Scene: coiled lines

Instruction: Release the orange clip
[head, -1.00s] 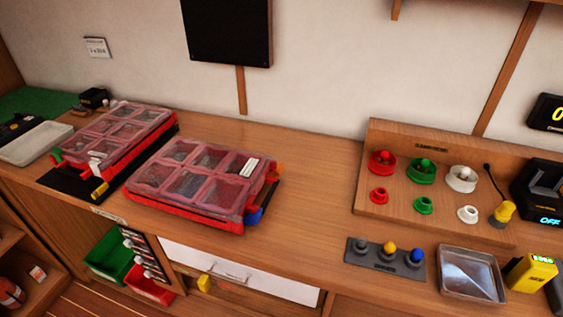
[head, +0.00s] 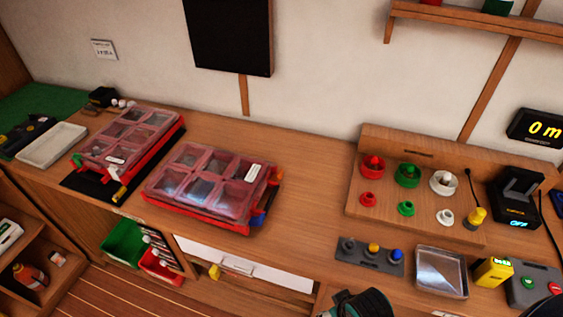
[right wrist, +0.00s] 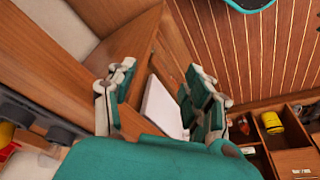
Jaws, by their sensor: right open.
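The orange clip (head: 277,176) is a small tab at the right end of the nearer red organizer case (head: 196,219) in the head view. A blue clip (head: 258,218) sits on the same end, closer to the front. The case has a clear lid over several compartments, and the lid lies down. Whether the orange clip is fastened is too small to tell. My right gripper (right wrist: 161,92) is open and empty in the right wrist view, above wooden furniture and floor. No clip shows between its fingers. My left gripper is not in view.
A second red case (head: 132,139) lies on a black mat to the left. A wooden peg board (head: 384,223) stands right, with a button block (head: 369,256) and metal tray (head: 441,272) before it. Bare bench lies between case and board. A white drawer (head: 240,265) is below.

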